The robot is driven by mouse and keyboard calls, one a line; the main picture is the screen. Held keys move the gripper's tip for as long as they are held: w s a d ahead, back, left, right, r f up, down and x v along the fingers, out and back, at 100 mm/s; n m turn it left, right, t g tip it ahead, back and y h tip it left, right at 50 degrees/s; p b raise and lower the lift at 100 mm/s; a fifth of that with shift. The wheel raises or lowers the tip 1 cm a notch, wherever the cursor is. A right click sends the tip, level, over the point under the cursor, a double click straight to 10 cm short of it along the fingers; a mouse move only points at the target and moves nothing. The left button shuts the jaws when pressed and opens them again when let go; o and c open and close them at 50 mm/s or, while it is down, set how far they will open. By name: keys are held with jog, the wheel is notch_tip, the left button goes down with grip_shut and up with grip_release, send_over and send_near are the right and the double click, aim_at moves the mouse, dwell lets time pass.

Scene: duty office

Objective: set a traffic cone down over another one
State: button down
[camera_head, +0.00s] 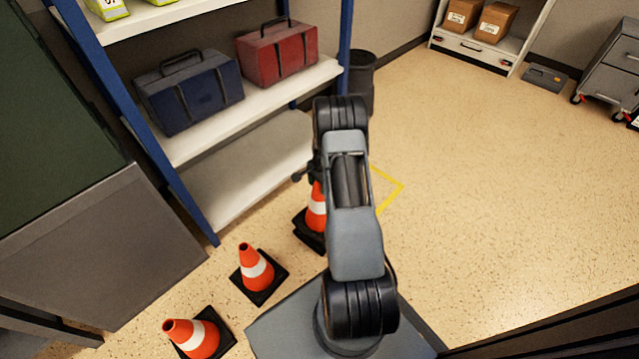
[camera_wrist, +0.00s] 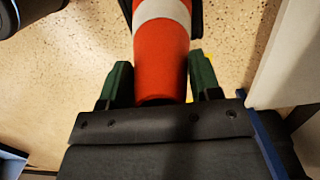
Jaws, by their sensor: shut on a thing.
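An orange cone with a white band (camera_head: 317,207) stands upright beside my arm, partly hidden by it. In the wrist view the cone (camera_wrist: 163,50) lies between the two green fingers of my gripper (camera_wrist: 160,72), which are shut on its upper part. In the head view my gripper (camera_head: 314,172) is mostly hidden behind the arm. Black base edges (camera_head: 309,232) show under the held cone and look layered; I cannot tell whether a second cone is inside it. Another cone (camera_head: 256,270) stands on the floor to the left, and one more (camera_head: 196,337) stands nearer the front.
A shelf (camera_head: 265,108) with a blue toolbox (camera_head: 190,93) and a red toolbox (camera_head: 278,54) stands close on the left. A yellow floor marking (camera_head: 391,198) shows beside my arm. A dark bin (camera_head: 362,80) stands behind. The floor to the right is clear.

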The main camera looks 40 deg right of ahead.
jog(key=shift+f+b, duration=0.8)
jog(key=shift+f, duration=0.5)
jog(key=shift+c, duration=1.2)
grip_release()
jog(key=shift+f, duration=0.15)
notch_tip(320, 180, up, 14)
jog(key=d+p, duration=0.1)
jog(key=p, duration=0.4)
jog(key=shift+d, duration=0.35)
jog(key=shift+w, duration=0.1)
jog(key=shift+f, duration=0.1)
